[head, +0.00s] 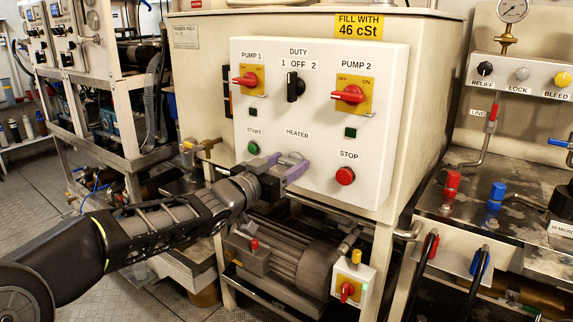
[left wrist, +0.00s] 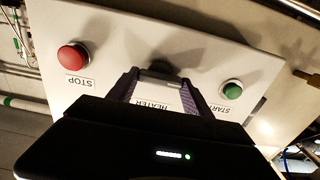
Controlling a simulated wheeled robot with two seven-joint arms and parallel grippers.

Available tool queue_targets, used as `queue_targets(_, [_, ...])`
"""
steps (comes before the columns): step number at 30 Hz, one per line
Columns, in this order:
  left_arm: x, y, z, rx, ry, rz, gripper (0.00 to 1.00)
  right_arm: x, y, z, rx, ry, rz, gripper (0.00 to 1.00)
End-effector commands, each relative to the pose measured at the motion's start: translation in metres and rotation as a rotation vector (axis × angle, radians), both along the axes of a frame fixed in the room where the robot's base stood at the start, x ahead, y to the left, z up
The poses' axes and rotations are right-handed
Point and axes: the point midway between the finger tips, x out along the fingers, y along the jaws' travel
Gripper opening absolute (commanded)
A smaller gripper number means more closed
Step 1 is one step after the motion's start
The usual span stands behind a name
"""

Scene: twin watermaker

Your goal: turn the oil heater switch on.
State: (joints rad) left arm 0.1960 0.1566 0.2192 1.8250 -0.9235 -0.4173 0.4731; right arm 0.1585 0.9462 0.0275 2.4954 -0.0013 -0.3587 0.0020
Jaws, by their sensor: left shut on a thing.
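The white control panel (head: 320,105) stands in the middle of the head view, with the HEATER label (head: 297,133) between the START and STOP buttons. The heater switch (left wrist: 162,70) is a dark knob, mostly hidden behind my fingers. My left gripper (head: 285,164) is at the panel just below that label, its purple-grey fingers shut on the switch. In the left wrist view, the panel is upside down and my left gripper (left wrist: 160,82) has one finger on each side of the knob. The knob's pointer direction cannot be made out. My right gripper is not in view.
The green START button (head: 253,148) is close to the left of my gripper, and the red STOP button (head: 345,176) is to its right. The red PUMP 1 (head: 245,80) and PUMP 2 (head: 349,94) switches and the black DUTY switch (head: 295,87) sit above. A motor (head: 290,265) is below.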

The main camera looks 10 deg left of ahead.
Motion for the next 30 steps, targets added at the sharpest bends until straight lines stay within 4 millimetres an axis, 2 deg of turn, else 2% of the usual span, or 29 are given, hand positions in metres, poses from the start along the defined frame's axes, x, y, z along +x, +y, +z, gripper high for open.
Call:
queue_targets(1, [0.000,0.000,0.000,0.000,0.000,0.000,0.28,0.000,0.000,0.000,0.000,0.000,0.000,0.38])
queue_targets(5, [0.000,0.000,0.000,0.000,0.000,0.000,0.18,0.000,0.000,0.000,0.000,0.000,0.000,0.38])
queue_targets(19, [0.000,-0.001,-0.001,0.072,-0.029,-0.001,0.18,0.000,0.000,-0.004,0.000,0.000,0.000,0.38])
queue_targets(30, [-0.001,-0.002,-0.001,0.316,-0.126,0.000,0.18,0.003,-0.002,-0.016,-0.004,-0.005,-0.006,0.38])
